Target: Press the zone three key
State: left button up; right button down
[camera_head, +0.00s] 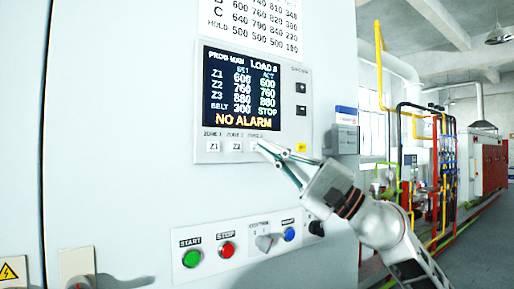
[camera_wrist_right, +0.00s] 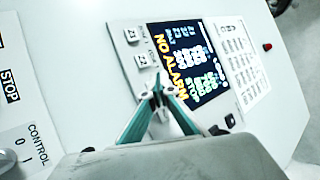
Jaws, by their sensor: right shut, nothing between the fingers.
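The control panel (camera_head: 201,90) has a row of white keys under its screen. The Z1 key (camera_head: 213,146) and the Z2 key (camera_head: 237,145) are clear to see. The third key in the row, the zone three key (camera_head: 254,145), is mostly hidden behind my right fingertips. My right gripper (camera_head: 262,147) is shut and empty, its tips at that key; I cannot tell whether they touch it. In the right wrist view my fingertips (camera_wrist_right: 158,88) lie just past the Z2 key (camera_wrist_right: 143,60) in line with the row. My left gripper is not in view.
The screen (camera_head: 241,88) reads NO ALARM and shows zone values. A yellow key (camera_head: 300,147) sits right of the row. Below are a green START button (camera_head: 192,258), a red STOP button (camera_head: 227,250), a selector (camera_head: 267,242) and a blue button (camera_head: 289,234).

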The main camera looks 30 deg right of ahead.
jog(key=shift+w, duration=0.25)
jog(key=shift+w, duration=0.35)
dwell(0.7)
jog(key=shift+s, duration=0.15)
dwell(0.3)
jog(key=shift+s, duration=0.6)
jog(key=shift+s+d+b, duration=0.2)
jog(key=shift+s+b, duration=0.6)
jog(key=shift+s, duration=1.7)
